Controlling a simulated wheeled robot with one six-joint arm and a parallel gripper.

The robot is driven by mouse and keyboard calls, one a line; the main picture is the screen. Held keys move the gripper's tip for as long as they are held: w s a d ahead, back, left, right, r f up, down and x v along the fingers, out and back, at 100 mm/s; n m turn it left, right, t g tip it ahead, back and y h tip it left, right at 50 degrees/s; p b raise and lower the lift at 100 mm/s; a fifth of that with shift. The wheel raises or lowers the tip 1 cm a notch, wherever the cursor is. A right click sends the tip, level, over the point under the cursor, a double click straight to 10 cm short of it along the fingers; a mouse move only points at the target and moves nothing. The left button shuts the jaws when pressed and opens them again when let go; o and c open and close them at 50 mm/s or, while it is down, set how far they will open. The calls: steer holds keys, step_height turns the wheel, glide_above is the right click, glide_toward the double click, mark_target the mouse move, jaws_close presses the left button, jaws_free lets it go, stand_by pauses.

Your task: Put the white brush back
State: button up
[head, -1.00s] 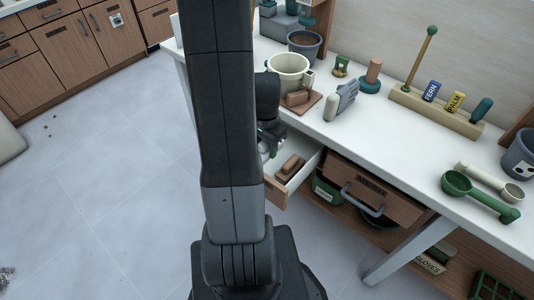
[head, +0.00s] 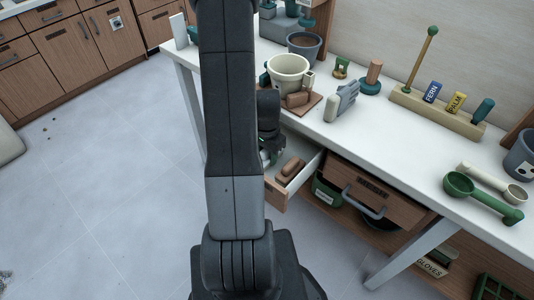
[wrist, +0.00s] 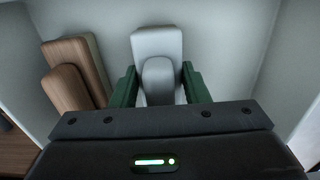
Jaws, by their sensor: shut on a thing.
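The white brush (wrist: 157,45) is between the green fingers of my gripper (wrist: 158,78) in the wrist view. The gripper is shut on it. Brush and fingers are inside the walls of the open drawer (head: 302,178). I cannot tell whether the brush touches the drawer floor. A brown brush (wrist: 72,80) lies to the left of the white one, apart from it; it also shows in the drawer in the head view (head: 291,169). In the head view my arm hides most of the gripper and the white brush.
A closed drawer (head: 365,190) with a handle is right of the open one.

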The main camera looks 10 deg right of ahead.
steer(key=shift+f, duration=0.1)
steer(key=o, duration=0.9)
steer(key=shift+o, duration=0.2)
step_height(320, 180, up, 12)
steer(key=shift+r+p, duration=0.15)
steer(key=shift+p, duration=0.8)
